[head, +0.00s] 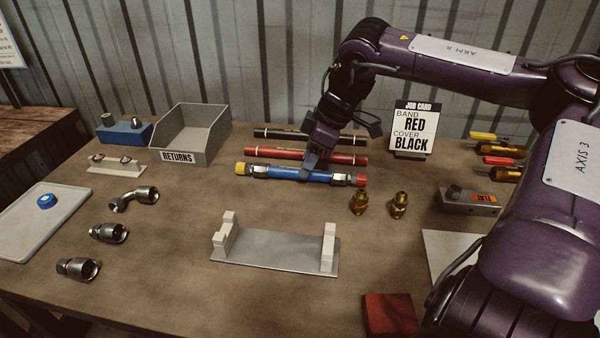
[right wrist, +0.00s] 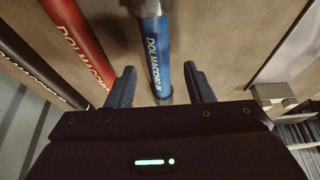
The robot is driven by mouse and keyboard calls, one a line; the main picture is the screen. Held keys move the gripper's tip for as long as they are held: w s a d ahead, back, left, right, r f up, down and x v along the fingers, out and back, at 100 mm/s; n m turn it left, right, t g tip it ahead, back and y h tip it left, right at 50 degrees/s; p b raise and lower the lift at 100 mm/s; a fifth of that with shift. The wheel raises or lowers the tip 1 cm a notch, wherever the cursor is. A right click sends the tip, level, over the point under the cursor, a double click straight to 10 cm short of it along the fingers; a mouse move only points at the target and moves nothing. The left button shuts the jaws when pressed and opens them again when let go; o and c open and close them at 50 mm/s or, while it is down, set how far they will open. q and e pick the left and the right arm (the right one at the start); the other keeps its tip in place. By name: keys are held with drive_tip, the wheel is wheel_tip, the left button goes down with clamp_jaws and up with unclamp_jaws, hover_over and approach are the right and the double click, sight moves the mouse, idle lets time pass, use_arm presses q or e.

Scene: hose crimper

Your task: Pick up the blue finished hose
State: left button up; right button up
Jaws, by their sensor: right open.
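The blue finished hose (head: 290,174) lies on the table in the head view, with metal fittings at both ends, a yellow cap on its left end and a red one on its right. My right gripper (head: 308,172) is over the hose, a little right of its middle. In the right wrist view the blue hose (right wrist: 158,50) runs between the two open fingers (right wrist: 157,88), with a gap on each side. Whether the fingertips reach down beside it is hard to tell. My left gripper is not in view.
A red hose (head: 335,158) and a black hose (head: 285,134) lie behind the blue one. A grey RETURNS bin (head: 215,143) stands at back left, a job card (head: 413,126) at right. Brass fittings (head: 359,202) and a cradle (head: 275,250) lie in front.

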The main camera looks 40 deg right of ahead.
drive_tip(key=x, duration=0.3)
drive_tip(key=shift+w, duration=0.15)
drive_tip(key=shift+c, duration=0.2)
clamp_jaws()
